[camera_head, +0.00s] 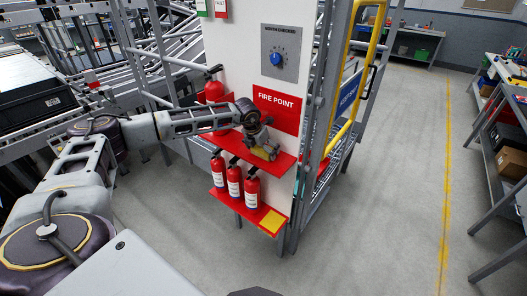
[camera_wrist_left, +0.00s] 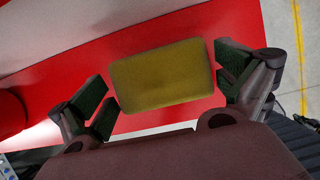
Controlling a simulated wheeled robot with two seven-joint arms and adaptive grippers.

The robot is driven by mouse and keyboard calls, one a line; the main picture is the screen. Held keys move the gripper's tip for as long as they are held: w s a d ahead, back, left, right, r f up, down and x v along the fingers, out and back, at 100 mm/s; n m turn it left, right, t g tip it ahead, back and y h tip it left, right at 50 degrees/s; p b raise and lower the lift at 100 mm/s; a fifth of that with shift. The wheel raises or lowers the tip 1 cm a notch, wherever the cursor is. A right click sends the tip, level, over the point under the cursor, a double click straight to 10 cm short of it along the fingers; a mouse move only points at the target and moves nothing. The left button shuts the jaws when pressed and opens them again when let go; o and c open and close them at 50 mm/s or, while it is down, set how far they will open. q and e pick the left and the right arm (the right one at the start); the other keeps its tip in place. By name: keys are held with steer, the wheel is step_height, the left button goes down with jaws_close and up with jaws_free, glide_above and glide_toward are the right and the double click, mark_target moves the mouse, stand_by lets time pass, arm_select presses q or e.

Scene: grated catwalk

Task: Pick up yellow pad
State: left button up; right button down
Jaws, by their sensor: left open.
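The yellow pad (camera_wrist_left: 162,75) lies on a red shelf between the two fingers of my left gripper (camera_wrist_left: 164,90) in the left wrist view. The fingers are open, with a gap on each side of the pad. In the head view, my left gripper (camera_head: 263,142) is at the right end of the upper red shelf (camera_head: 284,167), and the pad (camera_head: 264,153) shows partly behind the fingers. I cannot tell how high the fingers are above the shelf. My right gripper is not in view.
Red extinguishers (camera_head: 234,182) stand on the lower shelf, with a yellow square (camera_head: 271,221) at its right end. A white panel (camera_head: 235,45) with a blue knob (camera_head: 277,59) rises behind.

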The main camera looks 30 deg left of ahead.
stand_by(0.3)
arm_select(q)
steer(key=c, duration=0.8)
steer(key=shift+r+b, duration=1.1)
steer(key=shift+r, duration=3.95)
steer(key=o, duration=0.3)
steer(key=shift+c, duration=0.9)
steer(key=shift+s+f, duration=0.1)
